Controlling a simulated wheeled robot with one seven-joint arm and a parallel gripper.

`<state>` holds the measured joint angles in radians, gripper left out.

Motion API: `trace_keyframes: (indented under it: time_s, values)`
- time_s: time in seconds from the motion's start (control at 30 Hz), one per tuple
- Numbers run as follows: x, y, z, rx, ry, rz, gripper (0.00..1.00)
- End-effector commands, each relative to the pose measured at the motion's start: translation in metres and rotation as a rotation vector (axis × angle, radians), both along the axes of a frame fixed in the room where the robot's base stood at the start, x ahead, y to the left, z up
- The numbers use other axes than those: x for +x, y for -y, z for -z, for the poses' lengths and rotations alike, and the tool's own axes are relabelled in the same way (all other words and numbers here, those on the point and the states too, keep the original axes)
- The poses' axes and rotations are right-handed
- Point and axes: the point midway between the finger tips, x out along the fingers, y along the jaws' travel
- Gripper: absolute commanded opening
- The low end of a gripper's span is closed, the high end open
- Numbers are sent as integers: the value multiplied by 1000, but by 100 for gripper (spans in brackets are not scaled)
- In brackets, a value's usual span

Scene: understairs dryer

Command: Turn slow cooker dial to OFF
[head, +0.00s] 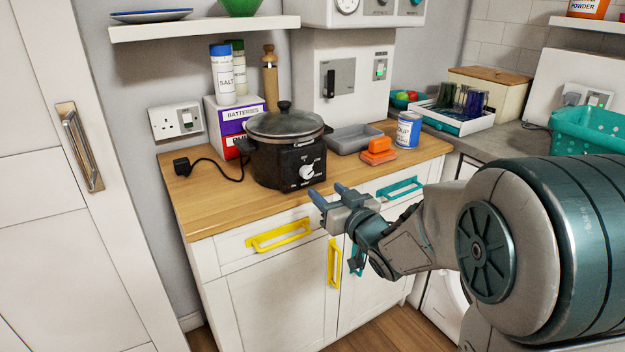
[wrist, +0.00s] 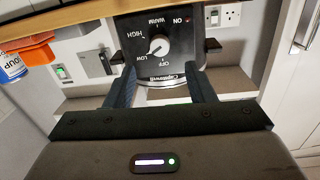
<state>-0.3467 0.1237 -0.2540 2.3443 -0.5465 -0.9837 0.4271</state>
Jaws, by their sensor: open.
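The slow cooker (head: 268,163), black with a domed lid, stands on the wooden counter near its front edge. Its white dial (head: 308,172) is on the front panel. In the wrist view the panel appears turned over, with the dial (wrist: 159,46) ringed by ON, WARM, HIGH, LOW and OFF. The dial's pointer seems to aim toward LOW. My gripper (head: 329,192) is open and empty, in front of the cooker, apart from the dial. In the wrist view its fingers (wrist: 163,76) flank the lower part of the panel.
A grey tray (head: 356,138), an orange sponge-like block (head: 378,149) and a soup can (head: 408,130) stand to the right of the cooker. A black cord and plug (head: 182,166) lie to the left. Yellow (head: 279,236) and teal (head: 400,188) handles stick out below the counter.

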Motion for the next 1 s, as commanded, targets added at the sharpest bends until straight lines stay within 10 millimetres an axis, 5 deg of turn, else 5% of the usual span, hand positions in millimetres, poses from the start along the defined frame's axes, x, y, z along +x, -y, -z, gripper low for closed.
trace_keyframes:
  time_s: [0.4,0.83,1.0]
  values:
    - [60,-36,0,-1,0,1,49]
    - [67,-40,0,-1,0,1,49]
    - [67,-40,0,-1,0,1,5]
